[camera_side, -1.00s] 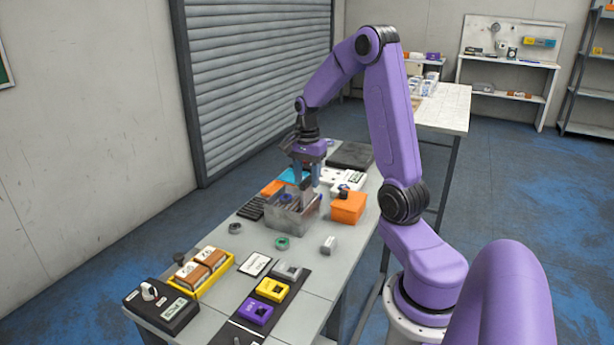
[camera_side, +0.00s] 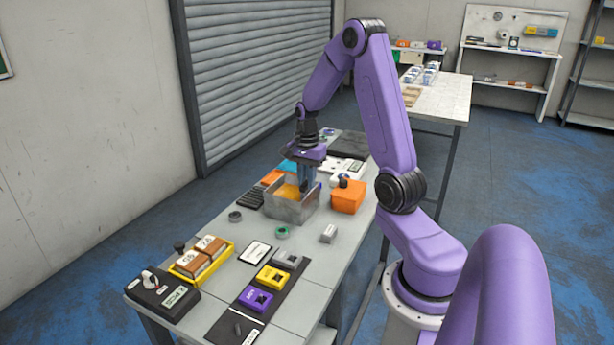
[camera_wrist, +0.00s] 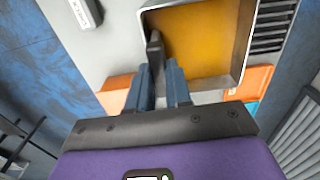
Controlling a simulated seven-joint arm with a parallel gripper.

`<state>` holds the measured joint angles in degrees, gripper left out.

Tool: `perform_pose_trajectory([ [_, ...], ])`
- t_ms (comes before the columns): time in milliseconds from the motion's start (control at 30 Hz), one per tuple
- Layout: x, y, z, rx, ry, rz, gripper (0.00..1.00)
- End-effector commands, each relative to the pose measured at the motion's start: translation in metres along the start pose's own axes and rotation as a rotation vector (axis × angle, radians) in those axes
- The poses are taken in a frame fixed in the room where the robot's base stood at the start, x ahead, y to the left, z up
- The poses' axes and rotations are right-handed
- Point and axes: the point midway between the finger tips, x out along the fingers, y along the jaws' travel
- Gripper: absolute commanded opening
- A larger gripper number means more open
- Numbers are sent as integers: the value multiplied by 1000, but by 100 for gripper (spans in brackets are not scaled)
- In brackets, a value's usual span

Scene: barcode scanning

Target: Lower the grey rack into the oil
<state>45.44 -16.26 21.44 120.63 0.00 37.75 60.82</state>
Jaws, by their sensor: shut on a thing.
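A grey metal tank (camera_side: 292,212) stands on the bench, filled with orange-yellow oil (camera_side: 289,192). The oil (camera_wrist: 205,40) also shows in the wrist view inside the tank's light rim. My gripper (camera_side: 308,188) points down at the tank's right end. In the wrist view my gripper (camera_wrist: 160,72) is shut on a narrow dark grey upright, the visible part of the grey rack (camera_wrist: 155,48). It stands at the tank's left edge in that view. The rest of the rack is not visible; whether it touches the tank floor cannot be told.
An orange box (camera_side: 347,197) stands close to the tank's right side. A green ring (camera_side: 282,232), a dark ring (camera_side: 235,216) and a small grey block (camera_side: 328,233) lie in front. A yellow tray (camera_side: 201,262) of brown boxes is nearer. The bench between is mostly clear.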

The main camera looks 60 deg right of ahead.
Motion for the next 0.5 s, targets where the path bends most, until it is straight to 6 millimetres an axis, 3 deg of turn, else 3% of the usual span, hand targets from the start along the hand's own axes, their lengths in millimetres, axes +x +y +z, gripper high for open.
perform_pose_trajectory([
  [33,3,1,0,0,-2,3,26],
  [100,3,1,0,0,-2,3,45],
  [500,-5,0,0,0,-1,1,45],
])
